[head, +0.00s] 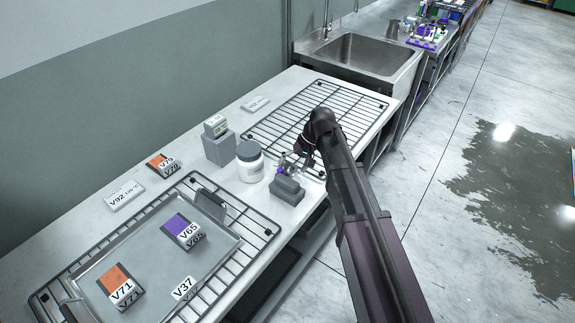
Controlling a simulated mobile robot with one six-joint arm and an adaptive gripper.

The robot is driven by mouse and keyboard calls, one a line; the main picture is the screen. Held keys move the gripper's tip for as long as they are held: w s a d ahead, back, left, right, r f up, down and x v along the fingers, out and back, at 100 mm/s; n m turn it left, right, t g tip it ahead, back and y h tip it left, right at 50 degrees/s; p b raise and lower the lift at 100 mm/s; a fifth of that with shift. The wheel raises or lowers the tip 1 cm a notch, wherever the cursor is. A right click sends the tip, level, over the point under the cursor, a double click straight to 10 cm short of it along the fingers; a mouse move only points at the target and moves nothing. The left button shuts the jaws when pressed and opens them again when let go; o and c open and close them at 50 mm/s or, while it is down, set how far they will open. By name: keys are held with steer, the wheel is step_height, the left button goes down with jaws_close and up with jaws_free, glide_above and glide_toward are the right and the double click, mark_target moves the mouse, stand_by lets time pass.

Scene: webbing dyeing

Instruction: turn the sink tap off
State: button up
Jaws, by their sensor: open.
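The metal sink (364,50) is set in the counter at the upper middle of the head view. Its tap (327,22) stands at the sink's back left edge, against the wall. The tap is small in the picture; I cannot tell its handle position or whether water runs. My gripper (285,167) is open over the nearer table, well short of the sink. It is close to a white jar and a grey block, and appears empty. My arm covers part of the table's right edge.
The white jar (250,163), grey block (287,190) and grey box (219,148) stand near my gripper. A wire rack (300,112) lies between it and the sink. A metal tray (150,262) with labelled blocks sits at lower left. The floor (440,150) at right is clear.

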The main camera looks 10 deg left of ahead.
steer(key=p+v, duration=0.9)
steer(key=v, duration=0.1)
steer(key=shift+r, duration=0.3)
steer(key=shift+d, duration=0.15)
stand_by(0.7)
steer(key=s+d+m+t+h, duration=0.1)
steer(key=s+d, duration=0.3)
steer(key=d, duration=0.5)
steer(key=s+d+f+m+t+h, duration=0.1)
steer(key=s+d, duration=0.4)
steer(key=d, duration=0.5)
steer(key=s+d+f+m+h, duration=0.1)
steer(key=s+d+h, duration=0.2)
steer(key=d, duration=0.6)
steer(key=shift+s+d+m+t, duration=0.4)
steer(key=shift+s, duration=0.8)
steer(key=shift+f, duration=0.15)
